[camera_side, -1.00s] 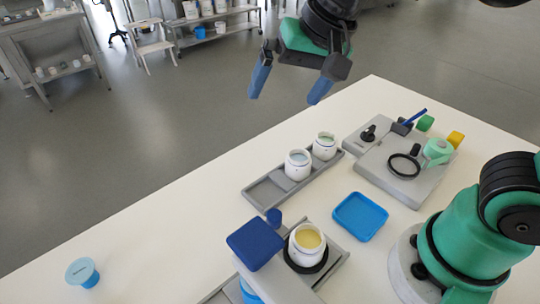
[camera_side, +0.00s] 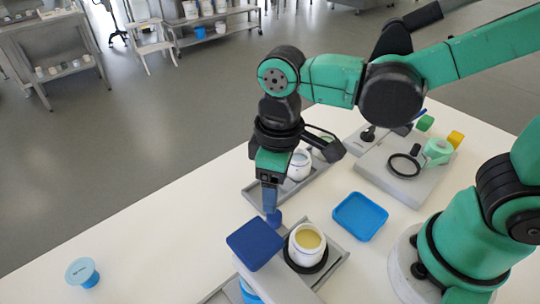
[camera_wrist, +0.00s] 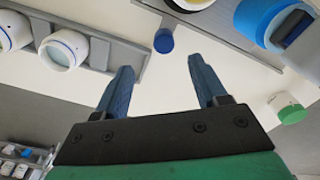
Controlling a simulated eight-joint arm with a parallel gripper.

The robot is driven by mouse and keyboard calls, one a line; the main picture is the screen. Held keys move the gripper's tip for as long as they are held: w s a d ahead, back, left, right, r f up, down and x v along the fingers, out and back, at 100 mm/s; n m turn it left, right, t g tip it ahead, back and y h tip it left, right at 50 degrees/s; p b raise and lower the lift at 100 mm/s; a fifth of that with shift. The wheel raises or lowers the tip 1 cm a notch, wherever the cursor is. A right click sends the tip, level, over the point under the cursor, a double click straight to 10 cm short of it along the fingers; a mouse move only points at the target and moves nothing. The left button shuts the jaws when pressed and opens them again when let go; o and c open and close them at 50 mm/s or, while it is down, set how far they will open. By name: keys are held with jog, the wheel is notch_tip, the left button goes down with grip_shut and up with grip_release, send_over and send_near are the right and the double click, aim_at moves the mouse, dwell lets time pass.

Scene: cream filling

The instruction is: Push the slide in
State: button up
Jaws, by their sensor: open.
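A dark blue square plate (camera_side: 255,245) sits on the grey filling station, with a small round blue knob (camera_side: 273,217) beside its far corner. I take the knob to be the slide's handle. In the wrist view the knob (camera_wrist: 163,41) lies just beyond and between my fingertips. My gripper (camera_side: 270,203) points down over the knob, fingers apart and empty; it also shows open in the wrist view (camera_wrist: 160,66). Whether a finger touches the knob I cannot tell. A white jar with yellow filling (camera_side: 307,241) stands in a black ring beside the plate.
Behind is a grey rail (camera_side: 259,192) with white jars (camera_side: 299,166), partly hidden by my gripper. A blue tray (camera_side: 360,216) lies to the right. A grey block with a black ring (camera_side: 404,166) is at the back. A light blue stamp-like piece (camera_side: 82,272) stands front left, with clear table around it.

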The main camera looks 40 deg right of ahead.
jog(key=shift+s+a+f, duration=0.1)
jog(key=shift+a+f, duration=0.15)
jog(key=shift+f, duration=2.65)
grip_shut()
